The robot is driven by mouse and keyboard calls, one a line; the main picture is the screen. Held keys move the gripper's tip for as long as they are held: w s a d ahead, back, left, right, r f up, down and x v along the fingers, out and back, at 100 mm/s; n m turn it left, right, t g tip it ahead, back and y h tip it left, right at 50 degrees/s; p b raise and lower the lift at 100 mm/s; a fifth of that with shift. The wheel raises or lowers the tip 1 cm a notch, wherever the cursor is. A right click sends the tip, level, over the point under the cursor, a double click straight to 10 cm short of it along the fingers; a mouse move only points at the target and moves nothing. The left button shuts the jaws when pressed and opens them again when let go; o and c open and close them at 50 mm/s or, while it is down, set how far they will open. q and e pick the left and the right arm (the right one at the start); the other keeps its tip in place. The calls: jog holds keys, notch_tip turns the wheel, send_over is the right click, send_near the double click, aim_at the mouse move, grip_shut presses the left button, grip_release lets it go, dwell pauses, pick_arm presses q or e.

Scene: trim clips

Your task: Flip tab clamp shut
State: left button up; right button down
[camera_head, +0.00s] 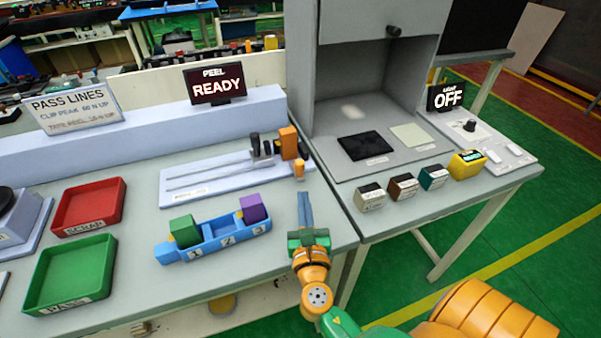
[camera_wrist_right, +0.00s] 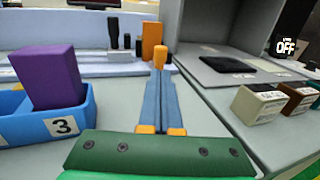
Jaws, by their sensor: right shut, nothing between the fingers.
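The clamp fixture is a pale plate (camera_head: 185,186) with long slots on the bench. At its right end stand dark upright posts (camera_head: 256,147) and a taller orange block (camera_head: 288,142), which also shows in the wrist view (camera_wrist_right: 152,38). A short orange knob (camera_head: 299,168) stands in front of the block; I cannot tell which part is the tab. My right gripper (camera_head: 304,196) is shut and empty, its slim blue fingers pointing at the knob. In the wrist view the fingertips (camera_wrist_right: 159,76) appear just below the knob (camera_wrist_right: 160,57). My left gripper is not in view.
A blue tray (camera_head: 212,245) with numbered slots holds a green block (camera_head: 184,231) and a purple block (camera_head: 253,208). Red (camera_head: 122,205) and green (camera_head: 113,270) bins stand left. Several small boxes line the right bench near a grey booth (camera_head: 385,90). A sign (camera_head: 216,84) reads "PEEL READY".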

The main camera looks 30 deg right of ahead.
aim_at(299, 169)
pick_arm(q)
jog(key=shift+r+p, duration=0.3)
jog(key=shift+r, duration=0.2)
pick_arm(e)
jog(key=x, duration=0.7)
jog(key=shift+w+d+r, duration=0.1)
jog(key=shift+w+d, duration=0.1)
